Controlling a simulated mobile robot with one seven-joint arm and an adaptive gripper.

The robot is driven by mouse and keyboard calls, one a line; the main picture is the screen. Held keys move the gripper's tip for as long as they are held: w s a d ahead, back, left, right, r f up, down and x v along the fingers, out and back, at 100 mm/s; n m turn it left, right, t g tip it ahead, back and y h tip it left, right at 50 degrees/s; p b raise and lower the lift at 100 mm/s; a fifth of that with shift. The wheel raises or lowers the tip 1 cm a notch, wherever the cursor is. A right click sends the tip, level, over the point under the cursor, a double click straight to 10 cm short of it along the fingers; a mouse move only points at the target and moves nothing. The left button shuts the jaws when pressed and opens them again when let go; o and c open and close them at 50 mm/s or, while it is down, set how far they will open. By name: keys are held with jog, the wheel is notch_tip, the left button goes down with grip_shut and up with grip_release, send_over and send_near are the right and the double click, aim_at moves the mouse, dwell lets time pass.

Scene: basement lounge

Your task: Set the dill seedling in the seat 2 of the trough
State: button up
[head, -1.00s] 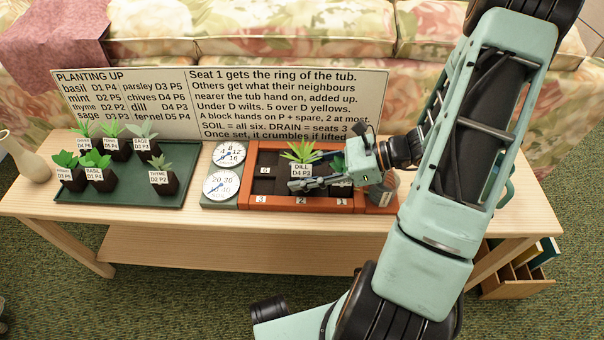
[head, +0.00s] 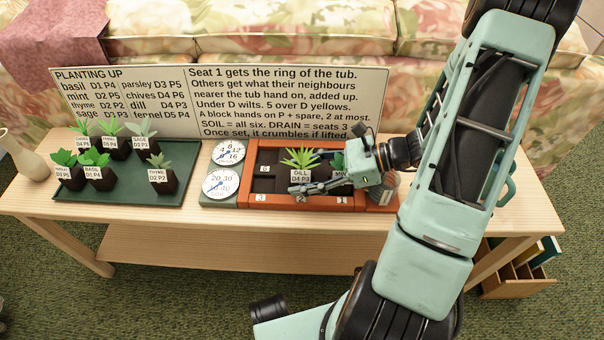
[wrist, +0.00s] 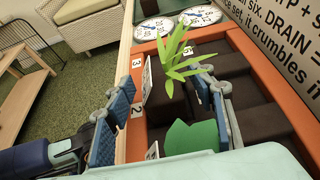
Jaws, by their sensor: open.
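The dill seedling (head: 300,163), green and spiky in a dark block with a white "DILL D4 P3" label, stands upright in the front row of the orange-red trough (head: 258,199). In the wrist view the dill block (wrist: 168,103) is low in the trough beside the wall number 2 (wrist: 137,110), apparently in seat 2. My gripper (head: 308,187) is open, its fingers on either side of the dill block in the wrist view (wrist: 168,110). Whether a finger touches it, and whether the block is fully down, I cannot tell. The mint seedling (head: 338,162) is just right of the dill, partly hidden by my gripper.
A green tray (head: 150,197) at the left holds several labelled seedlings. Two round dials (head: 221,184) stand between tray and trough. A text board (head: 290,100) rises behind the trough. A vase (head: 30,160) is at the far left. My arm covers the trough's right end.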

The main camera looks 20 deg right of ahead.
jog(key=shift+r, duration=0.35)
jog(key=p+v, duration=0.4)
jog(key=v, duration=0.8)
jog(key=shift+r, duration=0.25)
